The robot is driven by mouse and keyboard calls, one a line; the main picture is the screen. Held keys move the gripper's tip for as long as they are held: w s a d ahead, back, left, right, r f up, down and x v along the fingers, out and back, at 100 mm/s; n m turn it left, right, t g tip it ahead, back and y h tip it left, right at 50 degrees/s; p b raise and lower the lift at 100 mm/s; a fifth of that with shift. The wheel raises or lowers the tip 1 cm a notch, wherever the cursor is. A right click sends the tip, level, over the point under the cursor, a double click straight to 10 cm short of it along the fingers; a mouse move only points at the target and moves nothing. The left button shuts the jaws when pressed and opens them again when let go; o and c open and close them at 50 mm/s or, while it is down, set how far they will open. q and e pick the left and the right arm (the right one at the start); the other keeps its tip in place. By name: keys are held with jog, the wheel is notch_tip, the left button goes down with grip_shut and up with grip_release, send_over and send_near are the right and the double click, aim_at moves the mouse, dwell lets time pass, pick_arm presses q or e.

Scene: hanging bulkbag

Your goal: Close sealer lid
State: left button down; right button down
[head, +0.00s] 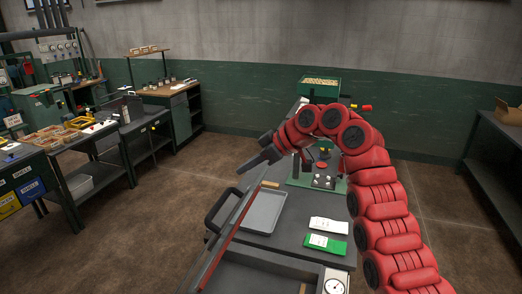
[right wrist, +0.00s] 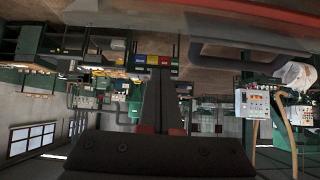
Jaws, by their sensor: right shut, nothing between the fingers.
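The sealer lid is a long, narrow bar (head: 232,236) with a reddish strip, running along the left side of the grey workbench. It appears raised and tilted, but its exact angle is hard to tell. Its dark loop handle (head: 211,211) sticks out to the left; a dark curved bar that looks like this handle (right wrist: 230,64) crosses the upper right of the right wrist view. My right gripper (head: 242,169) is shut and empty, above and beyond the handle, apart from it. Its closed fingers show in the right wrist view (right wrist: 160,90). My left gripper is out of view.
A grey tray (head: 264,212), white and green packets (head: 327,243) and a dial gauge (head: 335,285) are on the workbench. A green hopper (head: 320,86) stands at its far end. Open floor (head: 170,215) lies to the left, with side benches beyond.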

aim_at(255, 185)
jog(key=shift+p+x, duration=0.4)
jog(key=shift+x, duration=0.45)
jog(key=shift+s+d+f+p, duration=0.2)
jog(key=shift+d, duration=0.15)
jog(key=shift+s+d+f+p, duration=0.2)
jog(key=shift+d, duration=0.2)
jog(key=shift+s+d+f, duration=0.15)
jog(key=shift+d, duration=0.2)
jog(key=shift+s+d+f+p, duration=0.15)
jog(key=shift+d+f+p, duration=0.25)
jog(key=shift+d+p, duration=0.1)
jog(key=shift+f, duration=0.15)
